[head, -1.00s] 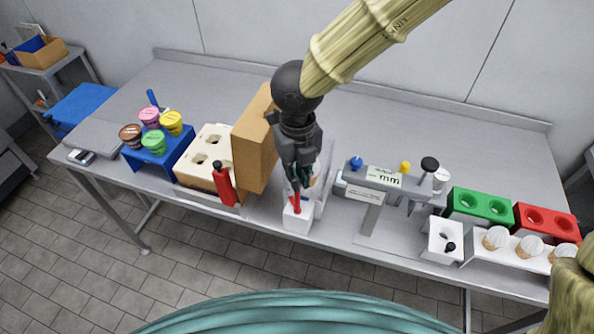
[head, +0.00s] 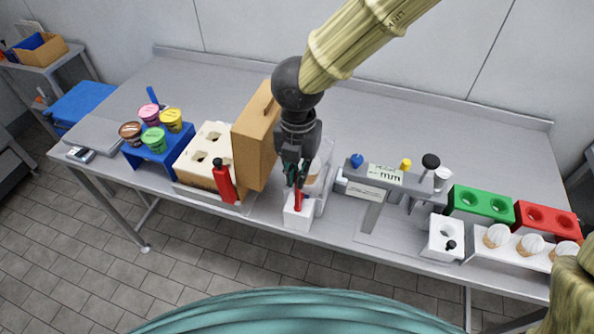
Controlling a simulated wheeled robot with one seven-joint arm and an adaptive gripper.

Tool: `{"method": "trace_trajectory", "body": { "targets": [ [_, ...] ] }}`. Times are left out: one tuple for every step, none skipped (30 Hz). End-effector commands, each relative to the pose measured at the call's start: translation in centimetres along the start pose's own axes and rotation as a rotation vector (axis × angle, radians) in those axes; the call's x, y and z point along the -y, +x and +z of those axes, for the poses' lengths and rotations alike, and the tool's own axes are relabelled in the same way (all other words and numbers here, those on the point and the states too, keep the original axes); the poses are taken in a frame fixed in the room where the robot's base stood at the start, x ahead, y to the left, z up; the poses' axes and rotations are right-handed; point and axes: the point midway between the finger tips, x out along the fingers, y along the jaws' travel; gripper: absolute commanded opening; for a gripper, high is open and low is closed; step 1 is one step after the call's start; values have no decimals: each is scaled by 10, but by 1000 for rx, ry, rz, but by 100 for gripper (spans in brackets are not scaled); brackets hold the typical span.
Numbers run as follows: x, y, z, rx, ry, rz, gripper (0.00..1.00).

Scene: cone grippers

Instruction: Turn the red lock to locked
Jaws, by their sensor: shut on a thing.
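The red lock (head: 298,203) is a small red upright piece on top of a white block (head: 298,217) near the table's front edge. My gripper (head: 297,182) points down over the white block and is shut on the upper part of the red lock. The fingers partly cover the lock, so I cannot tell its exact turn.
A tall tan box (head: 254,140) stands close left of my gripper, with a red bottle (head: 224,182) beside it. A grey stand with gauge (head: 385,180) is to the right. Green (head: 480,203) and red (head: 546,222) holders stand further right. The table's back strip is clear.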

Motion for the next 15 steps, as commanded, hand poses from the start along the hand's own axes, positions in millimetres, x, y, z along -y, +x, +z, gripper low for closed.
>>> {"method": "trace_trajectory", "body": {
  "targets": [
    [1,3,-1,-2,11,-4,0],
    [1,3,-1,-2,16,-4,0],
    [1,3,-1,-2,21,-4,0],
    [1,3,-1,-3,24,-4,0],
    [1,3,-1,-3,27,-4,0],
    [2,3,-1,-3,29,-4,0],
    [2,3,-1,-3,31,-4,0],
    [2,3,-1,-3,31,-4,0],
    [2,3,-1,-3,32,-4,0],
    [2,2,-1,-3,32,-4,0],
    [2,2,-1,-3,32,-4,0],
    [2,3,-1,-3,32,-4,0],
    [2,2,-1,-3,32,-4,0],
    [2,2,-1,-3,32,-4,0],
    [2,3,-1,-3,32,-4,0]
  ]
}}
